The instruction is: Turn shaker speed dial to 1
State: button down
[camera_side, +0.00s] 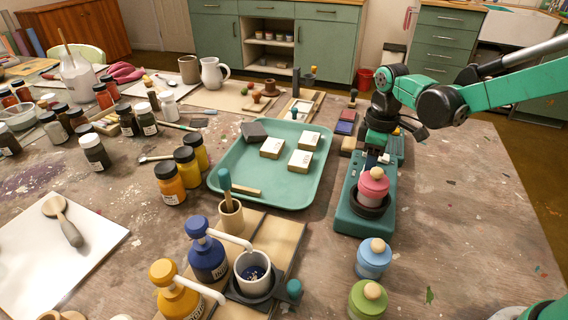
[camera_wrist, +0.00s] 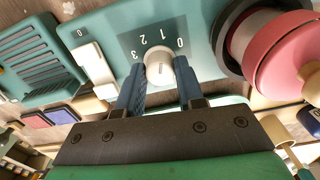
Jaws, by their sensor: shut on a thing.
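The shaker is a teal box (camera_side: 350,218) right of the tray in the side view; its top panel (camera_wrist: 110,28) fills much of the wrist view. The white speed dial (camera_wrist: 159,68) sits on a dark patch marked 0, 1, 2, 3. A small dark mark shows on the dial's face, roughly on the side of the 1, but I cannot tell its exact setting. My gripper (camera_wrist: 160,82) is shut on the dial, one dark blue finger on each side. In the side view the dial is mostly hidden by my gripper (camera_side: 377,158).
A pink jar (camera_side: 373,183) stands in the shaker's black holder, close beside the dial. A white slide switch (camera_wrist: 95,68) lies on the dial's other side. Blue (camera_side: 373,260) and green (camera_side: 368,300) jars stand in front. The teal tray (camera_side: 228,165) is left; the table's right is clear.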

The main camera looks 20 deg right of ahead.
jog(key=c, duration=0.5)
grip_release()
jog(key=shift+c, duration=0.2)
jog(key=shift+r, duration=0.15)
jog(key=shift+r, duration=2.7)
jog(key=shift+s+r, duration=0.25)
jog(key=s+a+r+m+t, duration=0.1)
jog(key=s+r+m+t, duration=0.1)
jog(key=s+m+t, duration=0.5)
jog(key=s+m, duration=0.1)
jog(key=s, duration=0.2)
